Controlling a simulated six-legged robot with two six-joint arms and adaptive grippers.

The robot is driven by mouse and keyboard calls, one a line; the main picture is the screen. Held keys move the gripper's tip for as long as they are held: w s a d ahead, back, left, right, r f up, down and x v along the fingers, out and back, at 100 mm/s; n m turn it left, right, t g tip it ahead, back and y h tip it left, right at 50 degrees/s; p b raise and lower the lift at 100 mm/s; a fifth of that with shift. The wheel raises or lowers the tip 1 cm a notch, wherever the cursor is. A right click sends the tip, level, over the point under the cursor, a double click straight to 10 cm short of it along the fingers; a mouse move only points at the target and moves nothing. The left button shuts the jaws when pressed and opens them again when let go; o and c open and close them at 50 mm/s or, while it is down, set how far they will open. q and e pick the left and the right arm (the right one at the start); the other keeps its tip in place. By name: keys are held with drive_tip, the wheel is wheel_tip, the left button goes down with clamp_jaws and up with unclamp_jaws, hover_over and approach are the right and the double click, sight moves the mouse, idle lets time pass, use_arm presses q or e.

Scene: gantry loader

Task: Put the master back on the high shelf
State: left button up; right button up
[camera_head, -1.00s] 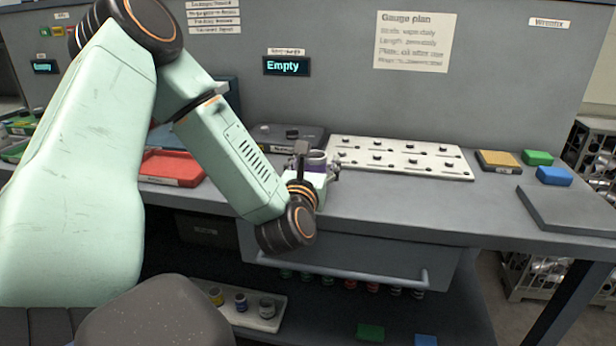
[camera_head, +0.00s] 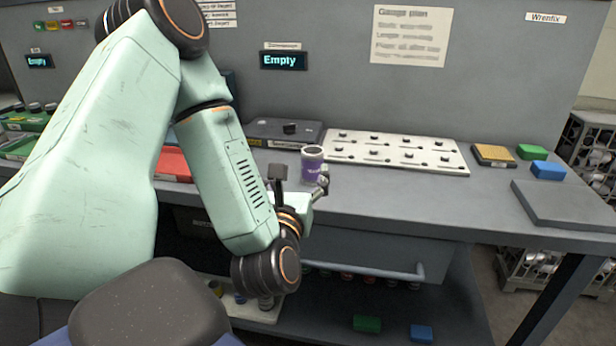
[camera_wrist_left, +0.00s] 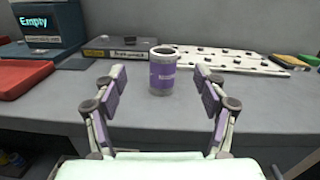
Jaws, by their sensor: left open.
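The master, seemingly the purple and grey cylinder (camera_head: 312,168), stands upright on the grey bench top, in front of the white peg board. It also shows in the left wrist view (camera_wrist_left: 162,76), centred ahead of the fingers. My left gripper (camera_head: 300,181) is open and empty. Its fingers (camera_wrist_left: 159,80) point at the cylinder from the bench's front side, one to each side in the picture, with a gap to it. My right gripper is not in view. I cannot make out a high shelf in these views.
The white board with pegs (camera_head: 395,152) and a dark grey case (camera_head: 283,130) lie behind the cylinder. A red tray (camera_head: 172,164) is to the left. A grey plate (camera_head: 569,207) and small coloured blocks are at right. A handle bar (camera_head: 370,268) runs below the bench edge.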

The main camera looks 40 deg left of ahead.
sight(311, 168)
use_arm(q)
drive_tip(key=a+f+n+b, duration=0.1)
drive_tip(key=b, duration=0.1)
drive_tip(key=w+a+f+n+y+b, duration=0.1)
drive_tip(key=a+b, duration=0.1)
drive_tip(key=b, duration=0.1)
drive_tip(key=shift+w+f+b, duration=0.35)
drive_tip(key=shift+f+b, duration=0.05)
drive_tip(key=shift+b, duration=0.2)
drive_tip(key=m, duration=0.1)
drive_tip(key=w+d+m+h, duration=0.1)
drive_tip(key=shift+w+f+m+h, duration=0.1)
drive_tip(key=shift+f+m+h, duration=0.2)
drive_tip(key=shift+f, duration=0.1)
drive_tip(key=shift+w+d+m, duration=0.1)
drive_tip(key=shift+m, duration=0.2)
drive_tip(key=shift+b+x, duration=0.6)
drive_tip(key=shift+x, duration=3.3)
drive_tip(key=shift+d+f, duration=0.1)
drive_tip(key=shift+d, duration=0.05)
drive_tip(key=shift+c, duration=0.2)
drive_tip(key=shift+w, duration=0.1)
clamp_jaws()
